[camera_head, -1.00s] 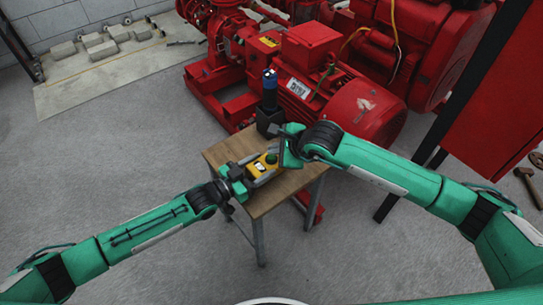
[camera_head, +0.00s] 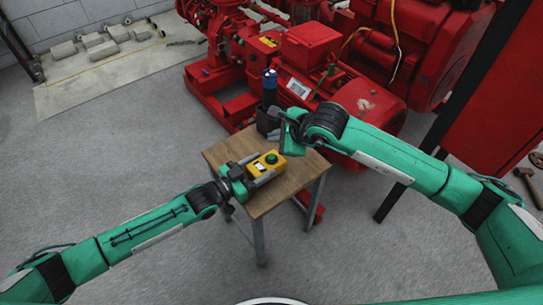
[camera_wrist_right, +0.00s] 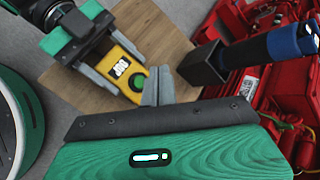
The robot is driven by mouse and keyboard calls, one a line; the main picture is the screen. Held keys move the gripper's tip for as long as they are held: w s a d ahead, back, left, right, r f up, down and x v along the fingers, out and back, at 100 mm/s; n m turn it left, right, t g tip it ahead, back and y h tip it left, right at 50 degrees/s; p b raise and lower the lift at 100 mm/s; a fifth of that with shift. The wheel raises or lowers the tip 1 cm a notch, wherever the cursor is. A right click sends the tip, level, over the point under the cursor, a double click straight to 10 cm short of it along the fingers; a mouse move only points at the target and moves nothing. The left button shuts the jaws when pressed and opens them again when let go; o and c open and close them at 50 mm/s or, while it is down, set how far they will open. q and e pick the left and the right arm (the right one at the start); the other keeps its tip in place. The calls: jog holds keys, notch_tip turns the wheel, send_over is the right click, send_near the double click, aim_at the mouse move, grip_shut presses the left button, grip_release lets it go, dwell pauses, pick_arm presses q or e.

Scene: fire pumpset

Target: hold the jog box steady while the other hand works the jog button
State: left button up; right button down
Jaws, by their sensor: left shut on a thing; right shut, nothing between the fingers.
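The yellow jog box (camera_head: 259,168) lies on the small wooden table, with a green button (camera_head: 271,158) at its right end. In the right wrist view the box (camera_wrist_right: 122,62) shows a black and white label and the green button (camera_wrist_right: 138,83). My left gripper (camera_head: 262,171) is shut on the jog box, with a grey finger along each side of it. My right gripper (camera_head: 291,149) is shut and empty, up and to the right of the box. In the right wrist view its fingertips (camera_wrist_right: 158,75) appear just beside the button; whether they touch the box is unclear.
The wooden table (camera_head: 273,199) has bare room in front of the box. A dark holder with a blue-topped tool (camera_head: 270,88) stands at its back corner, close to my right gripper. The red pumpset (camera_head: 315,75) stands directly behind.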

dwell(0.3)
pick_arm(q)
jog(key=o, duration=1.2)
jog(key=shift+a, duration=0.1)
